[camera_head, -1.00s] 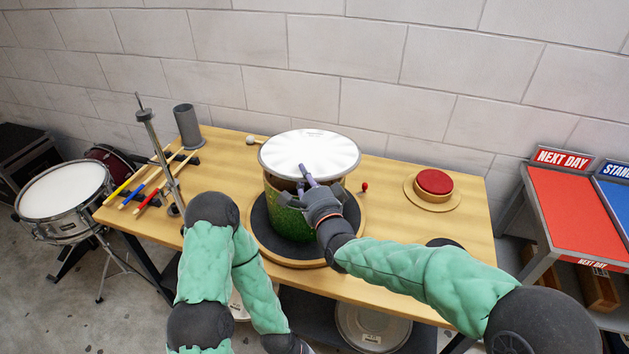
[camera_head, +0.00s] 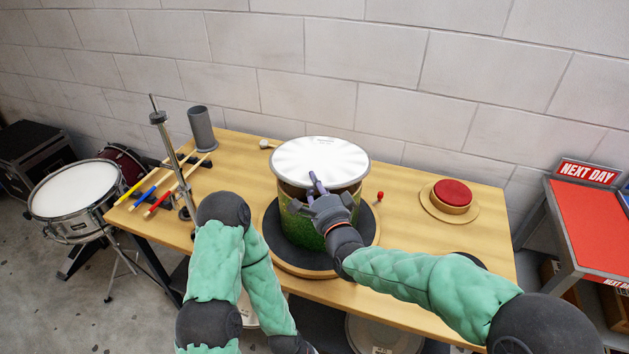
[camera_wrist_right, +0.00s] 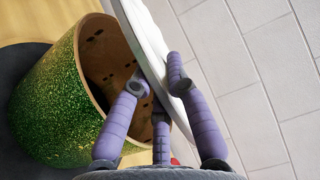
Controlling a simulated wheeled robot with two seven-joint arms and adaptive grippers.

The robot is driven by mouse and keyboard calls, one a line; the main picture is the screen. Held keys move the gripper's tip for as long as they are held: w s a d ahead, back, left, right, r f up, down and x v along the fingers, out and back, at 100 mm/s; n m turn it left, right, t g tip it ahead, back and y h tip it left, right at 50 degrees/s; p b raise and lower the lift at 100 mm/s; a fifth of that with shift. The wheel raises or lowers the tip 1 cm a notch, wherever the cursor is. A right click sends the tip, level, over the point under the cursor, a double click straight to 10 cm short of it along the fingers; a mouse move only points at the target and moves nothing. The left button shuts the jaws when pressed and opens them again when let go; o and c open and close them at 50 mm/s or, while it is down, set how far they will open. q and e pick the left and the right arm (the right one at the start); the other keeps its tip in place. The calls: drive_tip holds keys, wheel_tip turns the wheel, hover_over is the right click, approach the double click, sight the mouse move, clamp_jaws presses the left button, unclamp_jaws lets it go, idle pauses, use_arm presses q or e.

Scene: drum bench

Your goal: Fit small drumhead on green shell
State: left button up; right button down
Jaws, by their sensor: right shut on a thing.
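The white drumhead (camera_head: 320,158) is above the green shell (camera_head: 300,228), roughly over its open top; the wrist view also shows the drumhead (camera_wrist_right: 150,40). There a gap shows between the drumhead and the rim of the glittery green shell (camera_wrist_right: 58,100), and the shell's brown inside is visible. The shell stands upright on a round dark mat with a wooden rim (camera_head: 368,238). My right gripper (camera_head: 316,184) is shut on the drumhead's near edge, with its purple fingers on both faces (camera_wrist_right: 165,85). The far rim is hidden. My left arm hangs low; its gripper is out of view.
A red pad on a wooden disc (camera_head: 453,193) is to the right on the bench (camera_head: 430,270). Drumsticks (camera_head: 160,185), a metal stand (camera_head: 172,150) and a grey cylinder (camera_head: 202,128) are at the left. A small red-tipped peg (camera_head: 379,197) is near the shell.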

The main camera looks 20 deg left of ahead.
drive_tip(key=shift+f+b, duration=0.35)
drive_tip(key=shift+f, duration=0.8)
drive_tip(key=shift+f+b, duration=0.9)
drive_tip(key=shift+b, duration=0.15)
